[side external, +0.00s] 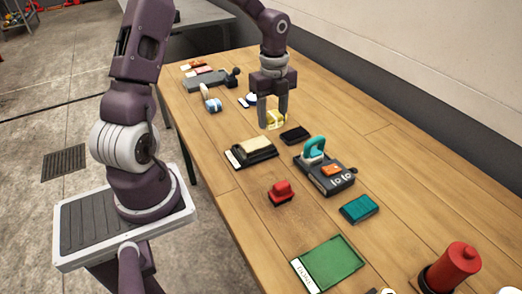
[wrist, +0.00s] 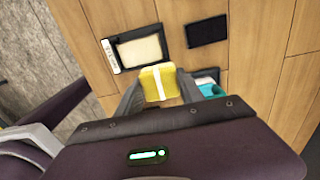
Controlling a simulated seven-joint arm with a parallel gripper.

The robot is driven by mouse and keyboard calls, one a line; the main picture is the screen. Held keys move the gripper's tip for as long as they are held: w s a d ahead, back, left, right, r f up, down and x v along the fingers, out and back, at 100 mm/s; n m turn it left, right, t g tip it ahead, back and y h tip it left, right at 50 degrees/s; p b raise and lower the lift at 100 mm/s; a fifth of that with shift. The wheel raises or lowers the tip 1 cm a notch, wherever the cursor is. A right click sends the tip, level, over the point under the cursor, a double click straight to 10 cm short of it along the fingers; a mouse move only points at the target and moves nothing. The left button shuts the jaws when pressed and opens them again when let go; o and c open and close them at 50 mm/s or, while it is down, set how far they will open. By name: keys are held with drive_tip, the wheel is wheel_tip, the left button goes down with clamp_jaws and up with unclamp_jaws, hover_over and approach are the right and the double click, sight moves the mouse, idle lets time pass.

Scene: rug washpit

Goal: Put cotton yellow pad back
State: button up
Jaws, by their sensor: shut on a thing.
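My gripper (side external: 273,118) is shut on a yellow pad (side external: 275,119) with a pale stripe, held above the wooden table. In the wrist view the yellow pad (wrist: 158,83) sits between my two fingertips. A black tray (side external: 252,152) with a cream pad in it and a white label on one edge lies just in front of the gripper in the side view. It also shows in the wrist view (wrist: 116,55), where its label is too small to read. A flat black pad (side external: 295,135) lies to the right of the gripper; it also shows in the wrist view (wrist: 207,32).
A dark box with a teal handle (side external: 313,147) and an orange piece stands right of the tray. A red block (side external: 280,193), a teal block (side external: 359,208), a green mat (side external: 328,264) and a red cylinder (side external: 455,265) lie nearer. A blue-and-white roll (side external: 212,104) lies left.

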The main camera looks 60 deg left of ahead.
approach(263, 180)
wheel_tip(263, 180, down, 7)
drive_tip(key=shift+r, duration=0.2)
drive_tip(key=shift+f, duration=0.15)
drive_tip(key=o, duration=1.3)
